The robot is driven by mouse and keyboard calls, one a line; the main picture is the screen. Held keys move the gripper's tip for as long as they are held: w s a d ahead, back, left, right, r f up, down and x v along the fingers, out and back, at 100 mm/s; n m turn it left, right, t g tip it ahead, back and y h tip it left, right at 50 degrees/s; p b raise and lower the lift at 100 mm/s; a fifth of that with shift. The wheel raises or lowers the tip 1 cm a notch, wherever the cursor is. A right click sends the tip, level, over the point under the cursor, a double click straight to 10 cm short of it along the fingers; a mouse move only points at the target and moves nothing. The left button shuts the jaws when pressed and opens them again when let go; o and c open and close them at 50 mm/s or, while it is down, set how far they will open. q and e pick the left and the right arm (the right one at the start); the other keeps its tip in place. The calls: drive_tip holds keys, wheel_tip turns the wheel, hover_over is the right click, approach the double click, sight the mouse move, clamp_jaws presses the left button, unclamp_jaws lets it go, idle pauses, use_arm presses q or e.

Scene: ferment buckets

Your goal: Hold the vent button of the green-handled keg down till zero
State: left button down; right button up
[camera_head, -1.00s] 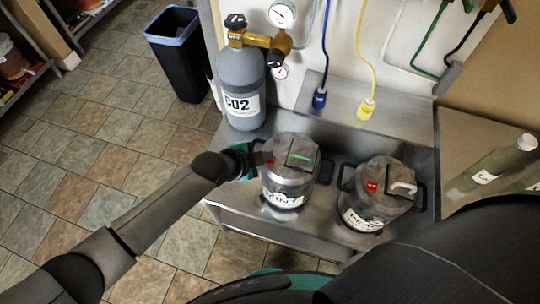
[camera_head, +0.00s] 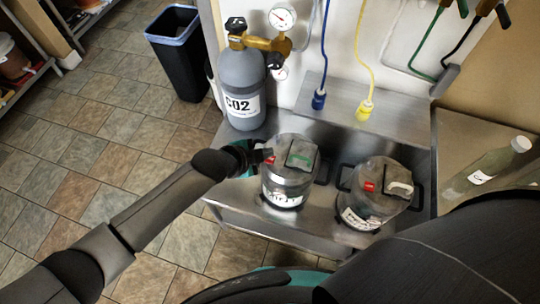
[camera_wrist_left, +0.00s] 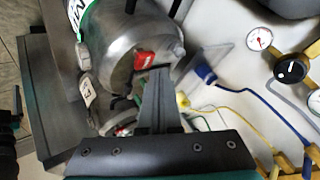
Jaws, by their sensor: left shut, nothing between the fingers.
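The green-handled keg (camera_head: 287,177) stands upright on the left of the steel sink counter, with a green-marked handle (camera_head: 301,159) on its lid. Its red vent button (camera_head: 269,159) is at the left of the lid. My left gripper (camera_head: 262,155) is shut and empty, its tip at the button. In the left wrist view the shut fingers (camera_wrist_left: 158,76) reach the red button (camera_wrist_left: 145,60); I cannot tell whether it is pressed down. A second keg (camera_head: 372,198) with a white handle and a red button stands to the right. My right gripper is out of view.
A grey CO2 cylinder (camera_head: 243,92) with a gauge (camera_head: 282,17) stands behind the green-handled keg. A bottle (camera_head: 488,166) lies at the right. A black bin (camera_head: 179,52) stands on the floor.

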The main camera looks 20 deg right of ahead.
use_arm(q)
drive_tip(key=shift+r, duration=0.1)
wheel_tip(320, 180, up, 5)
drive_tip(key=p, duration=0.4)
drive_tip(key=shift+p, duration=0.4)
drive_tip(key=s+a+f+n+y+b, duration=0.1)
drive_tip(key=s+a+f+n+b, duration=0.25)
drive_tip(key=f, duration=0.65)
drive_tip(key=a+f+n+y+b, duration=0.2)
drive_tip(key=a+f+n+b, duration=0.15)
drive_tip(key=a+f, duration=0.45)
drive_tip(key=s+a+f+n+y+b, duration=0.1)
drive_tip(key=s+a+f+n+b, duration=0.25)
drive_tip(key=f, duration=0.75)
drive_tip(key=s+a+f+n+g+y+b, duration=0.2)
drive_tip(key=s+a+f+n+b, duration=0.2)
drive_tip(key=s+a+f, duration=0.3)
drive_tip(key=s+a+f+n+g+y+b, duration=0.1)
drive_tip(key=s+a+f+n+b, duration=0.2)
drive_tip(key=s+f, duration=1)
drive_tip(key=s+a+b, duration=0.3)
drive_tip(key=s, duration=0.5)
drive_tip(key=shift+a+f+n+g+y, duration=0.25)
drive_tip(key=shift+a+n+g+y, duration=0.1)
drive_tip(key=shift+a+g+y, duration=0.05)
